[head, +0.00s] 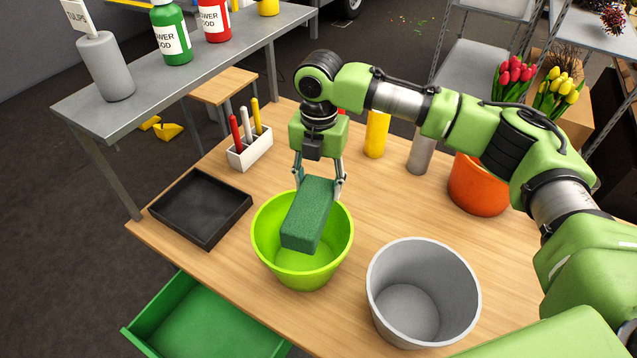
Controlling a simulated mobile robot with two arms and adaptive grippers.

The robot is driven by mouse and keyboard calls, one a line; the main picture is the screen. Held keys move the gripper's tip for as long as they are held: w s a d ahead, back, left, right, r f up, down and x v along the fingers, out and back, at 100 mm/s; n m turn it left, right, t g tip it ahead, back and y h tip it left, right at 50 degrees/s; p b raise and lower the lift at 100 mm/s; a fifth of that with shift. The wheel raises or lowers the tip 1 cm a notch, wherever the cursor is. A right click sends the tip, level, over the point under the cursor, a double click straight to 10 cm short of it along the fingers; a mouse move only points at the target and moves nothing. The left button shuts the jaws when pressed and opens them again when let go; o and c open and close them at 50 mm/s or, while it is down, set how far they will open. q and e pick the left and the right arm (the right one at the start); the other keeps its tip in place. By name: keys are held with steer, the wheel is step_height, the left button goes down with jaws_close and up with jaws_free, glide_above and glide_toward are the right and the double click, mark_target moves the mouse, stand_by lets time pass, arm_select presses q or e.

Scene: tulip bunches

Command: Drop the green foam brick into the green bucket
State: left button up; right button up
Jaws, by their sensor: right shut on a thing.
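The green foam brick (308,215) is a dark green block. My right gripper (319,187) is shut on its far end and points down. The brick appears over the mouth of the green bucket (302,276), with its near end tilted toward the camera. The bucket is bright lime green, upright and open on the wooden table. Its visible floor is empty; the brick hides part of the inside. I cannot tell exactly how high the brick is above the rim. My left gripper is not in view.
A grey bucket (432,250) stands right of the green one, and an orange pot (476,190) behind it. A black tray (215,232) is at left, with a white marker holder (252,150) behind. A yellow cylinder (376,134) stands farther back. A green drawer (205,325) is open below.

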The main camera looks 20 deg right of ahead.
steer(key=o, duration=1.1)
steer(key=shift+o, duration=0.2)
step_height(320, 180, up, 12)
